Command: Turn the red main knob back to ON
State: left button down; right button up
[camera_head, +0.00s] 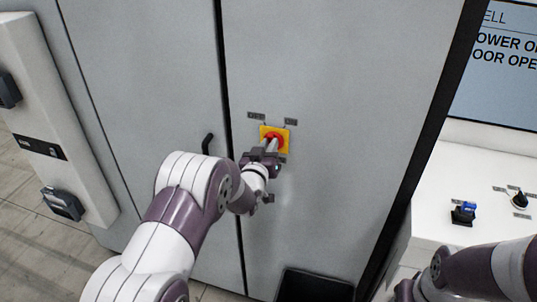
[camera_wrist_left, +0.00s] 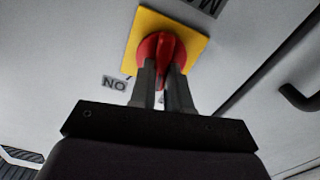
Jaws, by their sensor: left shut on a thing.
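The red main knob (camera_head: 275,136) sits on a yellow square plate (camera_head: 265,130) on the grey cabinet door. My left gripper (camera_head: 272,146) reaches up to it from below, its two fingers closed on either side of the knob's red grip. The knob (camera_wrist_left: 165,48) also shows in the left wrist view, with its grip bar between the fingers, roughly in line with them. My right gripper is not visible.
A black door handle (camera_head: 207,143) is left of the knob, near the door seam. A white counter (camera_head: 448,195) at right carries a small blue-and-black part (camera_head: 465,212). A screen (camera_head: 497,75) hangs above it.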

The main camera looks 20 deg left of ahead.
pick_arm(q)
jog(key=shift+d+f+m+b, duration=0.15)
jog(key=shift+d+m+b, duration=0.05)
jog(key=shift+m+b, duration=2.15)
jog(key=shift+d+f+m+b, duration=0.1)
jog(key=shift+d+m+b, duration=0.05)
jog(key=shift+m+b, duration=2.15)
jog(key=shift+n+b, duration=0.35)
jog(key=shift+b, duration=0.05)
jog(key=c, duration=1.1)
grip_release()
jog(key=shift+s+r, duration=0.1)
jog(key=shift+r, duration=0.05)
